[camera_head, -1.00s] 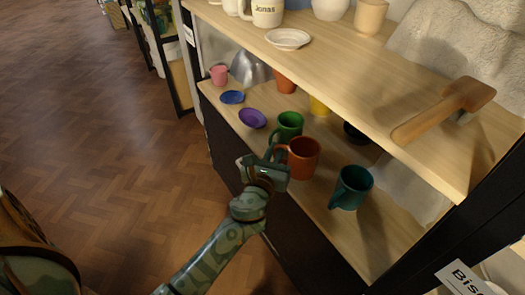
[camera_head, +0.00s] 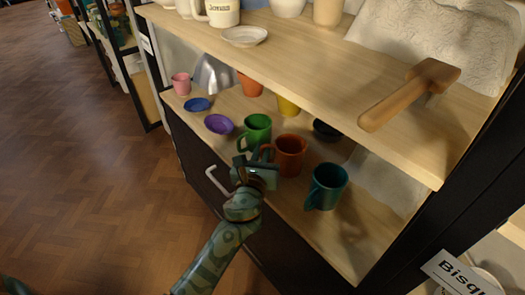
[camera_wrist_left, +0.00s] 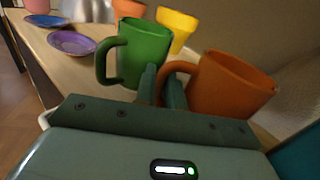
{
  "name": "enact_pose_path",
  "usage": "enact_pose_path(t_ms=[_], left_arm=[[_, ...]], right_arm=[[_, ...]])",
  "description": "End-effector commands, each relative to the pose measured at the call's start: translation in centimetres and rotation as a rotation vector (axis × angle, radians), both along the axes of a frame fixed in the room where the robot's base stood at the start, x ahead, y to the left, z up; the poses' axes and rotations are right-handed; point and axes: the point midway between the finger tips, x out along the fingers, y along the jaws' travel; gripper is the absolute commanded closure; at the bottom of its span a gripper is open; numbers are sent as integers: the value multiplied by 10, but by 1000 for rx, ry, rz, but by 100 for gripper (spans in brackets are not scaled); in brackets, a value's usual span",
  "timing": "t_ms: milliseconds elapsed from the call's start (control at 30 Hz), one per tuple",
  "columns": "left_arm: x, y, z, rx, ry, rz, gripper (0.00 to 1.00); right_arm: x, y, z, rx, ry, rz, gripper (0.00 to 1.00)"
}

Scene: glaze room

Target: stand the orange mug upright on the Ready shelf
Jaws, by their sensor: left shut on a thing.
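The orange mug (camera_head: 290,158) is at the lower shelf board (camera_head: 352,232), between a green mug (camera_head: 257,128) and a teal mug (camera_head: 327,184). It looks about upright; whether its base touches the board I cannot tell. My left gripper (camera_head: 265,163) is at the mug's left side, shut on its handle. In the left wrist view the fingers (camera_wrist_left: 160,88) close at the handle of the orange mug (camera_wrist_left: 230,88), just in front of the green mug (camera_wrist_left: 145,52). My right gripper is out of view. No label reading Ready can be read.
Purple (camera_head: 219,124) and blue (camera_head: 197,104) dishes, a pink cup (camera_head: 181,84), an orange cup (camera_head: 249,86), a yellow cup (camera_head: 288,106) and a black bowl (camera_head: 325,131) stand around. The upper board (camera_head: 330,75) overhangs, bearing a wooden mallet (camera_head: 410,92).

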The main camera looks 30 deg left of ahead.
Motion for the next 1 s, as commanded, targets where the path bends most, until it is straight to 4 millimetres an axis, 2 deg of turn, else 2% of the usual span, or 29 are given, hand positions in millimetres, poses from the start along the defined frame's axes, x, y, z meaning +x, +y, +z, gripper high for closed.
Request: enact_pose_path(t_ms=[667,700,767,1000], left_arm=[[0,0,-5,-1,-1,-1,100],[0,0,-4,-2,-2,-1,81],[0,0,-4,-2,-2,0,64],[0,0,-5,0,1,0,64]], right_arm=[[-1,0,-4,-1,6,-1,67],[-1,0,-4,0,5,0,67],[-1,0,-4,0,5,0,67],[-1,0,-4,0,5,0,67]])
